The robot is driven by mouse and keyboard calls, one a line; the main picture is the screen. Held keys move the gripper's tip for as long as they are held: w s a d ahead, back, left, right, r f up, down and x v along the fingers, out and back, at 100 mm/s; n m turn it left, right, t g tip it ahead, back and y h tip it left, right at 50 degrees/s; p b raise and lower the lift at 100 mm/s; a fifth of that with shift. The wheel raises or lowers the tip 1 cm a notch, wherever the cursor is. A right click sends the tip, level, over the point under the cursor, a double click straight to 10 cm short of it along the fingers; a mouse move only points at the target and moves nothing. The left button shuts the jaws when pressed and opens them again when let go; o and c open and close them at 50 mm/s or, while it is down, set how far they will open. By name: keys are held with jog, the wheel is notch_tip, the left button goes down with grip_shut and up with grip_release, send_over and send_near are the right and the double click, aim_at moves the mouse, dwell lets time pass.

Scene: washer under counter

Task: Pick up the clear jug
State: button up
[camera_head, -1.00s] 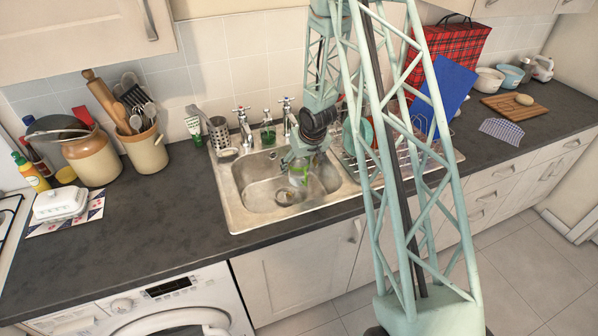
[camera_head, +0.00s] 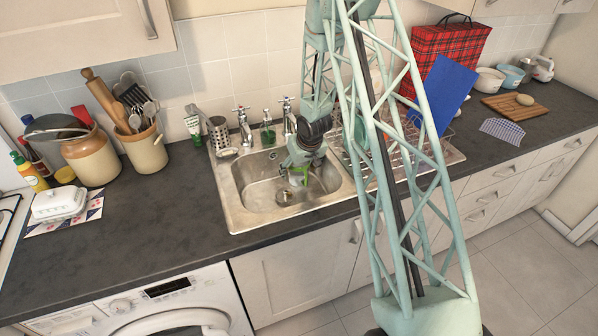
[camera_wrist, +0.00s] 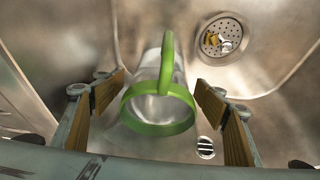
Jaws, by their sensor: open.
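The clear jug (camera_wrist: 158,105) has a green rim and a green handle. In the wrist view it sits in the sink basin, between the two fingers of my open gripper (camera_wrist: 163,112). The fingers have tan pads and stand to the left and right of the jug, with a visible gap on each side. In the head view my gripper (camera_head: 303,172) reaches down into the metal sink (camera_head: 245,200).
A drain (camera_wrist: 222,40) with some debris lies beyond the jug in the basin. The basin walls are close around my gripper. Taps (camera_head: 242,125) stand behind the sink, a dish rack (camera_head: 440,152) at its right.

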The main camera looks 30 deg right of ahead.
jog(key=c, duration=1.5)
jog(key=shift+r, duration=0.4)
